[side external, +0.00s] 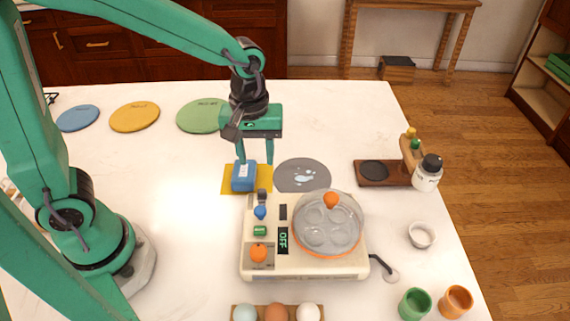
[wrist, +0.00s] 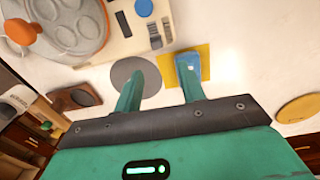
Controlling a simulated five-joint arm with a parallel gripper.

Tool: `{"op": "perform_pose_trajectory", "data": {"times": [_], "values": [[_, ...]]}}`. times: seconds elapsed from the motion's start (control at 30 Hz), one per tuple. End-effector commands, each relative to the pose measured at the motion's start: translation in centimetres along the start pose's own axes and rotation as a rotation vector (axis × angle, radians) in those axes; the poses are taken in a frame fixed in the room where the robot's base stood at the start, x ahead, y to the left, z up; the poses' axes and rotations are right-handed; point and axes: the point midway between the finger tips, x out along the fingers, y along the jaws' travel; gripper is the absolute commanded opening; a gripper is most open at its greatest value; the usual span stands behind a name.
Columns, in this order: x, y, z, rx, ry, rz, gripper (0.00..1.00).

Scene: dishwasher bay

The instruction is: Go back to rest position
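My gripper (side external: 256,162) is above the table's middle, pointing down, with its two green fingers apart and nothing between them. In the wrist view the gripper (wrist: 163,76) also shows a clear gap between its fingertips. A blue block (side external: 243,179) with a pale label lies on a yellow square mat (side external: 265,186), just below the left finger in the side view. In the wrist view the blue block (wrist: 188,66) shows just beyond the right finger's tip. Whether that finger touches it I cannot tell.
A white cooker (side external: 256,274) with a clear-lidded pan (side external: 328,236) stands in front. A grey disc (side external: 302,175) lies beside the mat. A wooden rack (side external: 372,182) and white bottle (side external: 427,174) stand right. Cups (side external: 414,305) are front right. The table's left middle is clear.

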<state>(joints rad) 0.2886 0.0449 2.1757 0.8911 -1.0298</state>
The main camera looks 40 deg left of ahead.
Motion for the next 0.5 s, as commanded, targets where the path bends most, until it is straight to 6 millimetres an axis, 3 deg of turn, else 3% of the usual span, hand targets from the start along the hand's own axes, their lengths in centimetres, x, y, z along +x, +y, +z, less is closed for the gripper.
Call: {"op": "perform_pose_trajectory", "data": {"times": [0.5], "values": [[-6.5, -6.0, -0.8, 0.314, 0.154, 0.137, 0.4]]}}
